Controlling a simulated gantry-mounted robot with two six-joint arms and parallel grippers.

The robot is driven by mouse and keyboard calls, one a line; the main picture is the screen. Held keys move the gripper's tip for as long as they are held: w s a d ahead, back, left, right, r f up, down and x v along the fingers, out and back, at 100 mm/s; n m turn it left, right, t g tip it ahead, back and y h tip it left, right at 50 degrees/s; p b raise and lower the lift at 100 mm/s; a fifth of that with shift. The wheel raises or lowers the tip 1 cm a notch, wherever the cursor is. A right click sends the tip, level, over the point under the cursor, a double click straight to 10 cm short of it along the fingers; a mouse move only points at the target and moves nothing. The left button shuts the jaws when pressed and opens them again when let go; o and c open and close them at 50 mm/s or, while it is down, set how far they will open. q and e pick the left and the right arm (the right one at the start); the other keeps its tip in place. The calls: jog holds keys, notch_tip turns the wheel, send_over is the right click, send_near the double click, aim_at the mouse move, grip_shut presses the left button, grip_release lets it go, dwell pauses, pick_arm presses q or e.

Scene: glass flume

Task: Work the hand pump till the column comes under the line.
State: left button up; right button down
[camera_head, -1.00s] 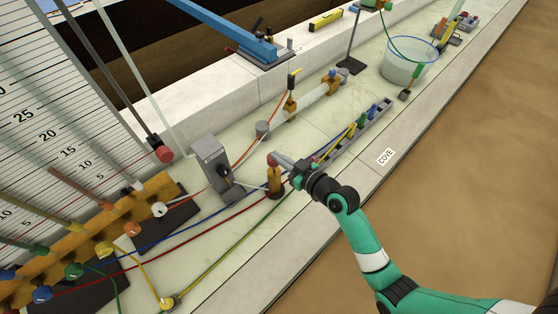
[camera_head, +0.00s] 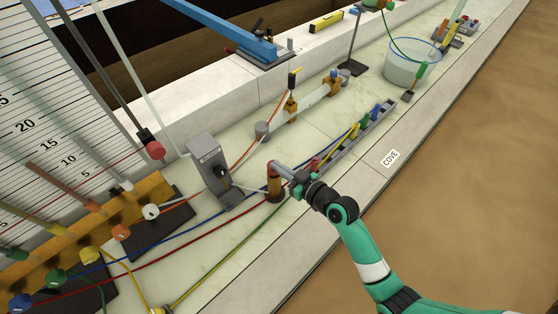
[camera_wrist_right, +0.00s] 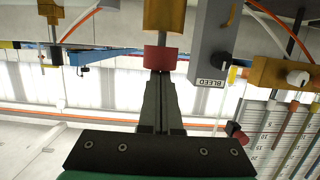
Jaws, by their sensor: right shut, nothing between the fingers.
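The hand pump, an upright orange cylinder (camera_head: 274,187) with a red top (camera_head: 272,168), stands on the pale bench near its front edge. In the right wrist view its red part (camera_wrist_right: 160,58) lies right at my fingertips. My right gripper (camera_head: 279,169) is shut and empty, its tips at the red top; it also shows in the wrist view (camera_wrist_right: 160,82). I cannot tell whether they touch. A white scale board (camera_head: 60,130) with numbers stands at the left, with several coloured tubes before it. The levels in the tubes are too small to read. My left gripper is not in view.
A grey box (camera_head: 209,165) marked BLEED (camera_wrist_right: 210,82) stands left of the pump. Coloured hoses (camera_head: 190,250) cross the bench. A rack (camera_head: 365,135) of small coloured items lies behind my gripper, and a clear bucket (camera_head: 410,65) stands farther back.

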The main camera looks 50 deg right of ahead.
notch_tip(320, 180, up, 5)
jog(key=p, duration=0.5)
jog(key=v, duration=0.9)
jog(key=shift+s+f, duration=0.35)
jog(key=shift+s, duration=0.15)
dwell(2.2)
